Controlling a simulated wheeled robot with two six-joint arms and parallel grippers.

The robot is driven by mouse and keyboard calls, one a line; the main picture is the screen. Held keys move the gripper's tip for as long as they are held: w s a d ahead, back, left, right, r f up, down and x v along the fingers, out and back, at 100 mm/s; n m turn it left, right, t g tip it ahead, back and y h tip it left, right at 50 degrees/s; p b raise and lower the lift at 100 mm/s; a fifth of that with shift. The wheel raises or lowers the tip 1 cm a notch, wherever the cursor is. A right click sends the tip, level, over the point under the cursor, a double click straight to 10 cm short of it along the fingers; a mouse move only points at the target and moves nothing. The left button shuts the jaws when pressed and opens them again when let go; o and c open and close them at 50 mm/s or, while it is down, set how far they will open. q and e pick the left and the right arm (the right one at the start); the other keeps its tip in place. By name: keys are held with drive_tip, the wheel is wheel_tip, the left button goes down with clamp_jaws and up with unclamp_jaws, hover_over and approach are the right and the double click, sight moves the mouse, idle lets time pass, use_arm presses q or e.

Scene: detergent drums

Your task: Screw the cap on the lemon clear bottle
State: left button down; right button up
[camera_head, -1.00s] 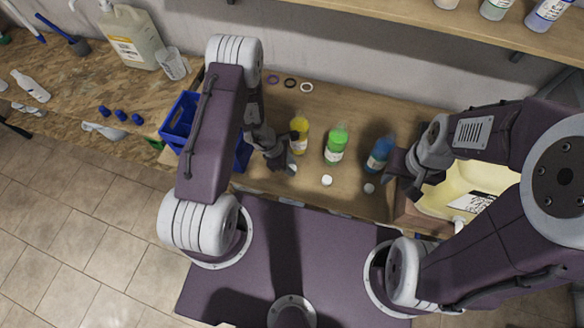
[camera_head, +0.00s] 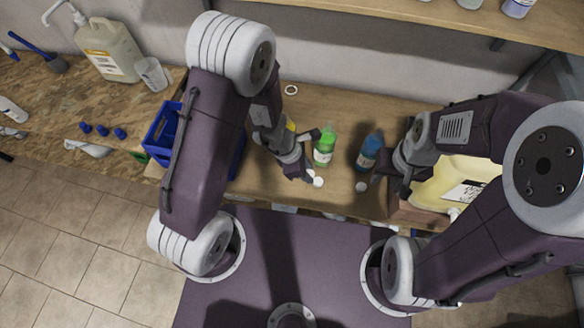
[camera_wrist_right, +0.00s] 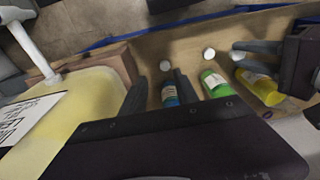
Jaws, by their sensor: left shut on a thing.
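The lemon bottle, yellow, is mostly hidden behind my left gripper in the head view; it shows in the right wrist view (camera_wrist_right: 262,90), standing beside the green bottle. My left gripper (camera_head: 306,160) is low in front of the yellow and green bottles, shut on a small white cap (camera_wrist_right: 237,56). The cap is apart from the yellow bottle. My right gripper (camera_wrist_right: 160,88) is open beside the blue bottle (camera_head: 370,150), which shows between its fingers in the right wrist view. I cannot tell whether they touch it.
The green bottle (camera_head: 325,145) stands close to my left gripper. Two loose white caps (camera_head: 318,182) (camera_head: 361,187) lie on the bench. A blue crate (camera_head: 163,135) is at left, a big yellow container (camera_head: 450,180) at right.

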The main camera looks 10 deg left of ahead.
use_arm(q)
drive_tip(key=shift+s+d+r, duration=0.3)
drive_tip(key=shift+d+r, duration=0.2)
drive_tip(key=shift+d, duration=0.2)
